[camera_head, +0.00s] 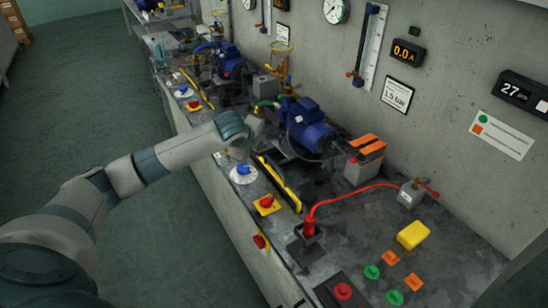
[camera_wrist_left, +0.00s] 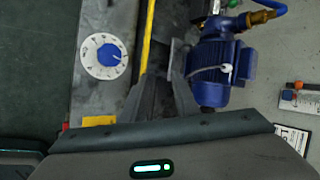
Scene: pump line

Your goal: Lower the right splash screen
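A long yellow bar with dark marks (camera_head: 280,183) stands along the front of the bench, before the nearer blue pump (camera_head: 308,128). It looks like the top edge of the right splash screen; its panel is hard to make out. In the left wrist view the yellow bar (camera_wrist_left: 147,40) runs down to near my left fingertips, with the blue pump (camera_wrist_left: 222,65) to its right. My left gripper (camera_head: 256,126) is over the bench by the bar's far end. My right gripper is out of view.
A white dial with a blue knob (camera_head: 243,172) and a yellow-based red button (camera_head: 266,204) lie left of the bar. A red hose (camera_head: 345,190) crosses the bench to the right. A second yellow bar (camera_head: 197,89) stands farther back. The floor left is clear.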

